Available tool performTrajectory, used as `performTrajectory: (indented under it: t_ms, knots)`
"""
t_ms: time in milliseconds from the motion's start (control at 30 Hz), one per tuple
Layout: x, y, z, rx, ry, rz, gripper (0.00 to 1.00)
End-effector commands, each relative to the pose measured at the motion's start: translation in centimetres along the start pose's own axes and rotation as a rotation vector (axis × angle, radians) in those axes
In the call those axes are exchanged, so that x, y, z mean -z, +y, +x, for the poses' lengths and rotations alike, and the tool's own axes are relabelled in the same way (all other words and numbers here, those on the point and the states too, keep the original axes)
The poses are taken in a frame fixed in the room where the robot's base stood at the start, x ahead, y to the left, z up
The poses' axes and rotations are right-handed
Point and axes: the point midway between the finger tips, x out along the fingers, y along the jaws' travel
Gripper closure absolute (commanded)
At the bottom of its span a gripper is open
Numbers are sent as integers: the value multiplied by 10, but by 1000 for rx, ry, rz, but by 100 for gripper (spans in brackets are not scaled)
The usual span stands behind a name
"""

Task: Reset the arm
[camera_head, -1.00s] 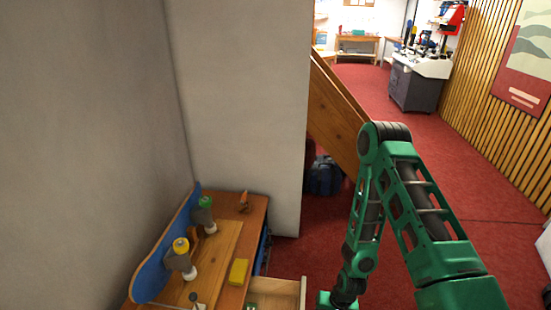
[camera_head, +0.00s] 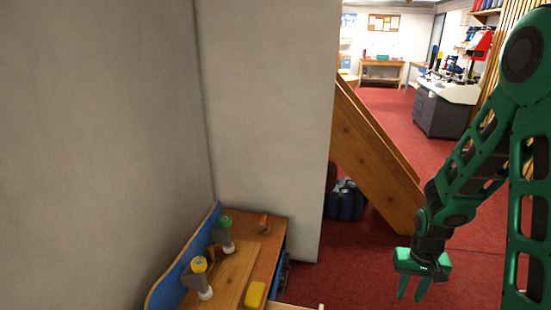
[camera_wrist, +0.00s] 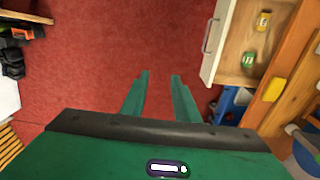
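My green gripper (camera_head: 412,285) hangs at the right in the head view, fingers pointing down over the red carpet. In the wrist view my gripper (camera_wrist: 160,76) shows two green fingers spread apart with only carpet between them. It is open, empty and touches nothing. My arm is bent, with its elbow high at the right edge of the head view.
A wooden bench (camera_head: 268,237) with bottles and a yellow block (camera_head: 255,295) stands at lower left against the wall. Its open drawer (camera_wrist: 240,76) holds a yellow and a green item. A wooden beam (camera_head: 375,150) slants behind my gripper. Red carpet is clear below.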

Motion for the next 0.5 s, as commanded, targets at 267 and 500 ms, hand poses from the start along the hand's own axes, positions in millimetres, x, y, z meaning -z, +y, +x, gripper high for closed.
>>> performTrajectory:
  t_ms: [267, 500]
  knots:
    - [-29, 42, -82, -29, 3, 73, 72]
    - [-72, 71, -141, -29, -7, 143, 72]
